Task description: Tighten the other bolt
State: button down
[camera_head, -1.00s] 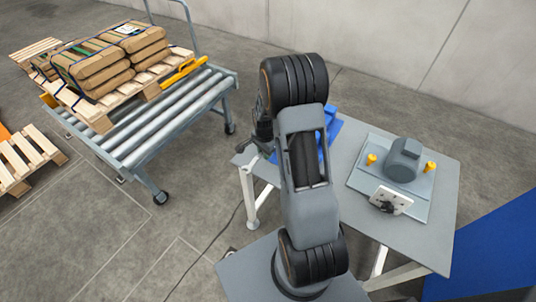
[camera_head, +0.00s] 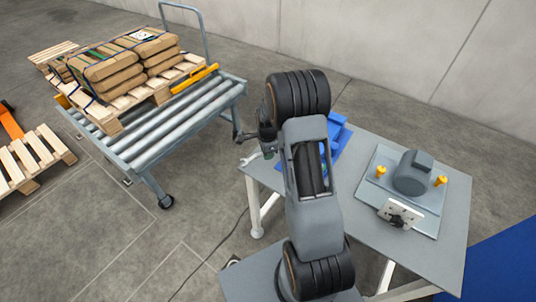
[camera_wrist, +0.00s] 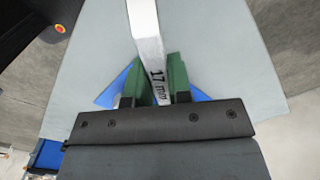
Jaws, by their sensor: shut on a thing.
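A grey motor-like housing (camera_head: 413,172) stands on a light plate (camera_head: 432,224) on the table at the right. One orange-yellow bolt (camera_head: 381,171) is to its left and another orange-yellow bolt (camera_head: 440,181) to its right. In the wrist view, my gripper (camera_wrist: 155,75) has green fingers closed on a pale, flat wrench (camera_wrist: 147,35) marked "17 mm". The wrench's far end is out of the picture. In the head view, my arm hides most of the gripper; it is to the left of the plate and bolts, apart from them.
The grey table (camera_head: 440,255) has bare room around the plate. A blue holder (camera_head: 334,138) is partly hidden behind my arm. A white panel with a dark knob (camera_head: 400,214) is at the plate's front. A roller conveyor (camera_head: 150,150) with a loaded pallet stands at the left.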

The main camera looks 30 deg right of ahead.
jog(key=shift+r, duration=0.15)
jog(key=shift+r+p, duration=1.1)
jog(key=shift+r, duration=0.55)
jog(key=shift+r+p, duration=1.65)
jog(key=shift+r, duration=0.9)
jog(key=shift+a+f, duration=0.1)
